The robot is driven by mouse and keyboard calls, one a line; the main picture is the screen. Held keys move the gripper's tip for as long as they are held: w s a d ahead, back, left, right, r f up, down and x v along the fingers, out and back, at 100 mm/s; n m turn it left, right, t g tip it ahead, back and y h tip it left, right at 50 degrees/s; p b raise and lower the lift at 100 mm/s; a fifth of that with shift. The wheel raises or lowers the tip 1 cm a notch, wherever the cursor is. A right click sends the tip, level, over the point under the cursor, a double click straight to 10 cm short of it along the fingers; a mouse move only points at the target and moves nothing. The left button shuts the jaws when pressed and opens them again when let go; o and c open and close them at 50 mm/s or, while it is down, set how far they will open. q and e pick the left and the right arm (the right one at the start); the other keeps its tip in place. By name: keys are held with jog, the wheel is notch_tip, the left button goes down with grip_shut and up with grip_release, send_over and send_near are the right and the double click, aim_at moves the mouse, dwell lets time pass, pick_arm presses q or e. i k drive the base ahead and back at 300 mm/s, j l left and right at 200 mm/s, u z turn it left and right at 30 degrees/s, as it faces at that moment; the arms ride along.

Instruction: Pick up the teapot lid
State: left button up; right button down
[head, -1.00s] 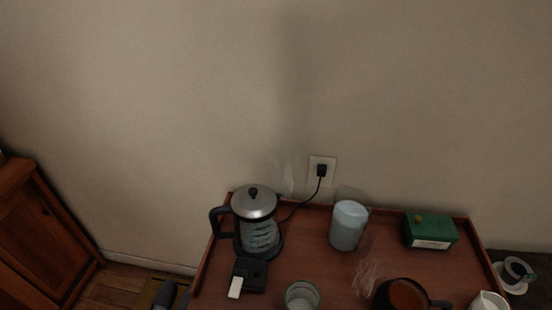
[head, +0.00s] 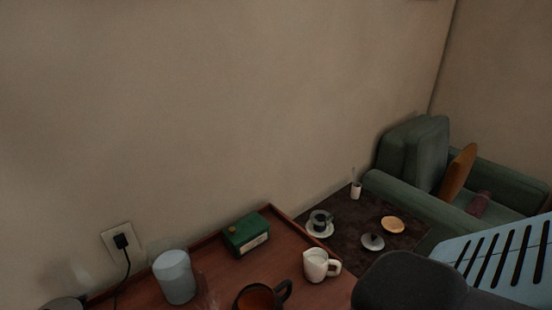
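A small round grey lid with a knob (head: 372,242) lies on a low dark table (head: 345,219) to the right of the wooden tray table. It looks like the teapot lid. An open dark pot with a handle and brown contents (head: 262,297) stands on the wooden table at the bottom edge, partly cut off. Neither of my grippers can be made out in the head view.
A cup on a saucer (head: 320,225), a round wooden disc (head: 392,225) and a small white holder (head: 356,190) surround the lid. The wooden table (head: 225,274) bears a green box (head: 246,234), white jug (head: 318,265) and pale cylinder (head: 175,277). A green armchair (head: 415,160) stands behind; a light-blue slotted panel (head: 505,255) fills the lower right.

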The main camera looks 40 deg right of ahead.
aim_at(371, 242)
jog(key=k, duration=0.55)
jog(key=k+z, duration=0.1)
jog(key=z, duration=1.8)
jog(key=j+z, duration=0.25)
jog(key=k+j, duration=0.1)
jog(key=j, duration=0.2)
jog(key=k+j, duration=0.1)
jog(key=j, duration=0.25)
jog(key=i, duration=0.5)
jog(key=k, duration=0.3)
